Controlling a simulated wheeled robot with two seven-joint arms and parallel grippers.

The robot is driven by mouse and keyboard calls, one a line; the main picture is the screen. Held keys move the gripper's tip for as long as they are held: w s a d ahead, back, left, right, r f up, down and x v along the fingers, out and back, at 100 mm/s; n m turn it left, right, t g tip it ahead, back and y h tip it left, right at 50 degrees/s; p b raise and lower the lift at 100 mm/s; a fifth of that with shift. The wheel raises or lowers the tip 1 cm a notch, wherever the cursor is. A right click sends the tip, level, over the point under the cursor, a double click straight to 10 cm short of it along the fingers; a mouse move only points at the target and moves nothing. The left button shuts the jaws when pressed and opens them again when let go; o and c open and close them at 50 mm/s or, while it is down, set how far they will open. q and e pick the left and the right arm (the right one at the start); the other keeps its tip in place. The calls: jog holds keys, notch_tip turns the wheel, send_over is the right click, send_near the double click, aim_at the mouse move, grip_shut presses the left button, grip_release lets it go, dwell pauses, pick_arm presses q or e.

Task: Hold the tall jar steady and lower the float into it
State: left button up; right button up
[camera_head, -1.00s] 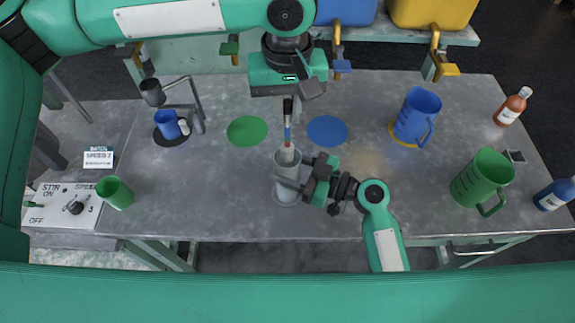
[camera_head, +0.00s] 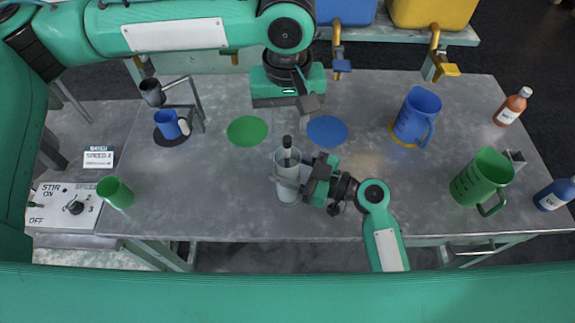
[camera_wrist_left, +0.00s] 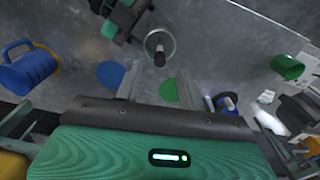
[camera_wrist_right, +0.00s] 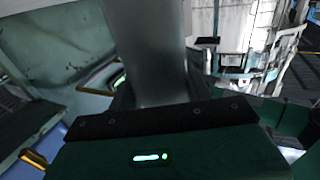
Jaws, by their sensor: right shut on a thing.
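The tall clear jar (camera_head: 287,184) stands upright near the front middle of the bench. My right gripper (camera_head: 290,184) is shut around its side; in the right wrist view the jar (camera_wrist_right: 152,50) rises between the fingers. The float (camera_head: 287,150) is in the jar, its dark top sticking out above the rim; its lower part is hard to make out. In the left wrist view the float's dark top (camera_wrist_left: 160,59) shows within the jar mouth. My left gripper (camera_head: 303,98) is open and empty, above and behind the jar, apart from the float.
A green disc (camera_head: 247,131) and a blue disc (camera_head: 327,131) lie behind the jar. A blue jug (camera_head: 416,115) and a green jug (camera_head: 483,180) stand to the right. A green cup (camera_head: 115,193) and a stirrer box (camera_head: 62,207) are at left. Bare bench lies between.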

pick_arm(q)
notch_tip(320, 180, up, 12)
dwell(0.6)
pick_arm(e)
jog(key=o, duration=1.1)
jog(key=v, duration=1.2)
